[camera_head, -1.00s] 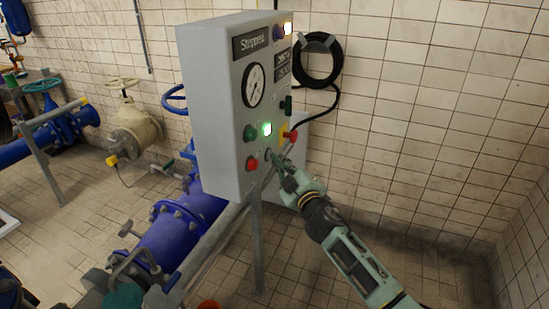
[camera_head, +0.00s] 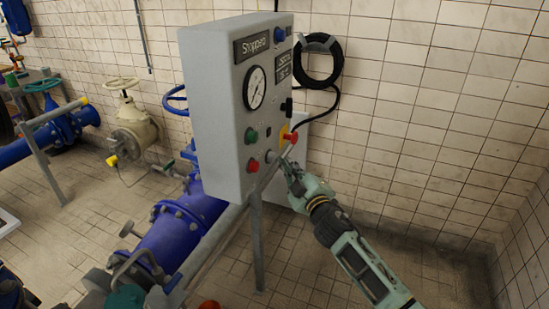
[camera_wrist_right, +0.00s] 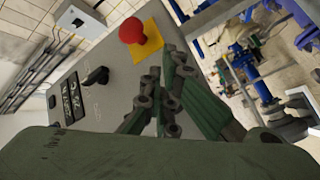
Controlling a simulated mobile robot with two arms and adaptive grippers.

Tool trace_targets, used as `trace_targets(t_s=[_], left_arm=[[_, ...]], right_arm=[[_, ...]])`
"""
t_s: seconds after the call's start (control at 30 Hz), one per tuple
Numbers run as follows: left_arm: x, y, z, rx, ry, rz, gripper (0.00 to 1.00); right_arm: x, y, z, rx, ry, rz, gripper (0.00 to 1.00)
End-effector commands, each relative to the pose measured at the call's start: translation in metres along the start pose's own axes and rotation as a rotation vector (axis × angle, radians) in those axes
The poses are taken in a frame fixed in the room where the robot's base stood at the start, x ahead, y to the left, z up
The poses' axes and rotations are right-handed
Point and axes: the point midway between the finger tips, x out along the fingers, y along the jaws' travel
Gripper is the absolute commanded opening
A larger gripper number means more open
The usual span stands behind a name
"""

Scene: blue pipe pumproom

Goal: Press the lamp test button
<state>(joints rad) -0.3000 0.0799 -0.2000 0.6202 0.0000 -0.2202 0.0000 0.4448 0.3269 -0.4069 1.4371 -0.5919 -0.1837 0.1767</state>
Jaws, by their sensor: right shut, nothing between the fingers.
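The grey control box (camera_head: 213,110) stands on a post and is marked "Stopped". Its face carries a round gauge (camera_head: 255,87), a green button (camera_head: 251,135), a red button (camera_head: 253,165), a small unlit square lamp (camera_head: 267,131) and a dark round button (camera_head: 270,157) low on the face. No lamp test label is readable. My right gripper (camera_head: 286,163) is shut and empty, just right of the dark button, seemingly a little off it. In the right wrist view its closed fingers (camera_wrist_right: 165,105) hide that part of the face. My left gripper is not in view.
A red mushroom knob (camera_head: 291,136) on a yellow plate sits just above my right gripper; it also shows in the wrist view (camera_wrist_right: 131,30). A black selector (camera_head: 286,106) is higher up. A grey rail (camera_head: 225,232) and blue pipe (camera_head: 175,235) run below the box.

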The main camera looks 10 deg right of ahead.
Motion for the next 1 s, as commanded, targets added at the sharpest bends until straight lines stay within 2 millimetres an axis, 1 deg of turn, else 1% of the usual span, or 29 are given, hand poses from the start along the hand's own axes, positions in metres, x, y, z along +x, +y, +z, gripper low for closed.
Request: trace_targets(t_s=[0.03,0.4,0.57,1.0], left_arm=[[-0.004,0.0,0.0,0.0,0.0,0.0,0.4],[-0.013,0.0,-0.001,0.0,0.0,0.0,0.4],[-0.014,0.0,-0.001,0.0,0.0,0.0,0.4],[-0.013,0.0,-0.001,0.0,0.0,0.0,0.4]], right_arm=[[-0.004,0.004,0.002,-0.001,-0.001,-0.001,0.0],[-0.029,0.022,0.021,0.001,-0.002,0.0,0.0],[-0.032,0.024,0.023,0.0,-0.001,0.0,0.0],[-0.032,0.024,0.023,0.0,-0.001,0.0,0.0]])
